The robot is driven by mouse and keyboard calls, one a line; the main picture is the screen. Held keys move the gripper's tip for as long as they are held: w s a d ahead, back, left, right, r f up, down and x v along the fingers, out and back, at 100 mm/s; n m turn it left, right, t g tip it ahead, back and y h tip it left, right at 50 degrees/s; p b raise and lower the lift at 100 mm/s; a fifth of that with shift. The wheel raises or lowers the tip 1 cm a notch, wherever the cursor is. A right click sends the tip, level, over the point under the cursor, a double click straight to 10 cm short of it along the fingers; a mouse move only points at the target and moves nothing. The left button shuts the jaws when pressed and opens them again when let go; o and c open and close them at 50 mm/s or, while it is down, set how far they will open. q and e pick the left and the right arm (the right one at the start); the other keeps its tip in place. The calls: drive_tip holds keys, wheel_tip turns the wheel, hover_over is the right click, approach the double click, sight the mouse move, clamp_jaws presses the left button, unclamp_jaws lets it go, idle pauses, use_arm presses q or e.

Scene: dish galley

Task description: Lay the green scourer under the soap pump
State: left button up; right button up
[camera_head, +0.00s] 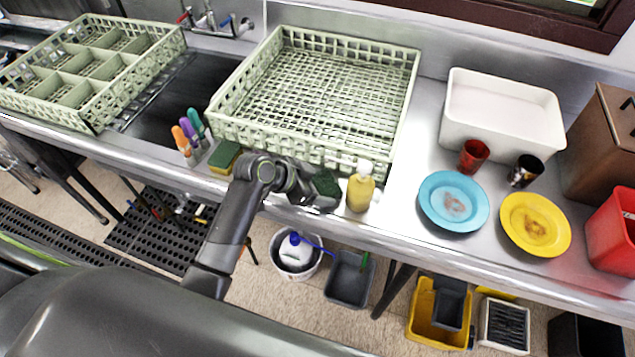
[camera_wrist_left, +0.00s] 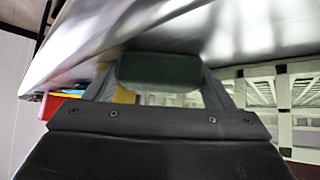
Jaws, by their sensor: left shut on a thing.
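The green scourer (camera_head: 325,183) is a dark green pad. My left gripper (camera_head: 322,190) is shut on it at the counter's front edge, just left of the soap pump. In the left wrist view the scourer (camera_wrist_left: 158,72) spans the gap between both fingers. The soap pump (camera_head: 360,192) is a yellow bottle with a white head, standing upright on the counter. Whether the scourer touches it I cannot tell. A bit of yellow, likely the pump, shows behind the scourer in the left wrist view (camera_wrist_left: 125,96). My right gripper is not in view.
A large pale green dish rack (camera_head: 402,100) stands behind the pump. A yellow-green sponge (camera_head: 224,157) and colored bottles (camera_head: 188,135) are to the left. A blue plate (camera_head: 435,205), yellow plate (camera_head: 512,220) and red cup (camera_head: 473,157) are to the right. Bare counter lies between pump and blue plate.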

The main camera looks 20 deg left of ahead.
use_arm(q)
drive_tip(key=shift+f, duration=0.2)
drive_tip(key=o, duration=1)
drive_tip(key=shift+r, duration=0.2)
drive_tip(key=shift+b+v, duration=0.6)
drive_tip(key=shift+v, duration=5.4)
